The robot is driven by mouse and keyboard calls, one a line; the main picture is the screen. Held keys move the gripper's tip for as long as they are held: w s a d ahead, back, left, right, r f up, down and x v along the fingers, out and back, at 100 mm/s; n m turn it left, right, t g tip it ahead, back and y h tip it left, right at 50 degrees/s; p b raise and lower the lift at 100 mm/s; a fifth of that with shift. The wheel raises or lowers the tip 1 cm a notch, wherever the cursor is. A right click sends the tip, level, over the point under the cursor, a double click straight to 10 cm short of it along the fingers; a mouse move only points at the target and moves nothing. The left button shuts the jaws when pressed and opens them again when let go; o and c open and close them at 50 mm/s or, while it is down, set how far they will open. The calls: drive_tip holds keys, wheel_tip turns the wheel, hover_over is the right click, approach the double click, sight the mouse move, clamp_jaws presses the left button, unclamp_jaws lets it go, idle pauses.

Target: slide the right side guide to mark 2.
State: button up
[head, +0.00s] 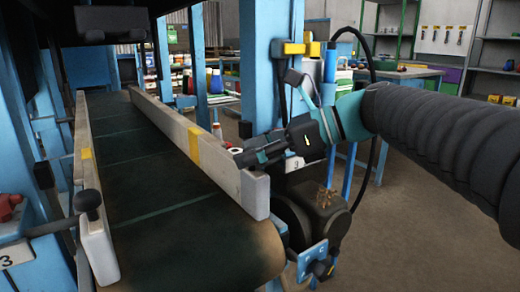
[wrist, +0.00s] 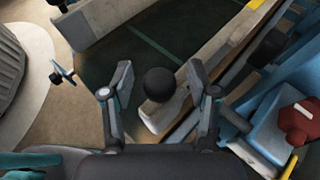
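The right side guide (head: 215,163) is a long pale rail with a yellow band, standing along the right edge of the dark belt. It also shows in the wrist view (wrist: 215,55). A round black knob (wrist: 160,84) near its end lies between the two fingertips of my gripper (wrist: 158,88). A gap shows on each side of the knob, so the fingers are open around it. In the head view my gripper (head: 246,156) is at the outer side of the right guide and hides the knob. Mark 2 is not readable in either view.
The left side guide (head: 92,190) stands across the dark belt (head: 150,190), with its own black knob (head: 88,202). A red knob (wrist: 298,118) on a blue bracket lies right of my gripper. A blue post (head: 262,65) rises behind my gripper. Open floor (head: 415,235) lies at the right.

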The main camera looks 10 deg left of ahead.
drive_tip(key=shift+d+r, duration=0.1)
drive_tip(key=v, duration=1.1)
drive_tip(key=shift+d, duration=0.4)
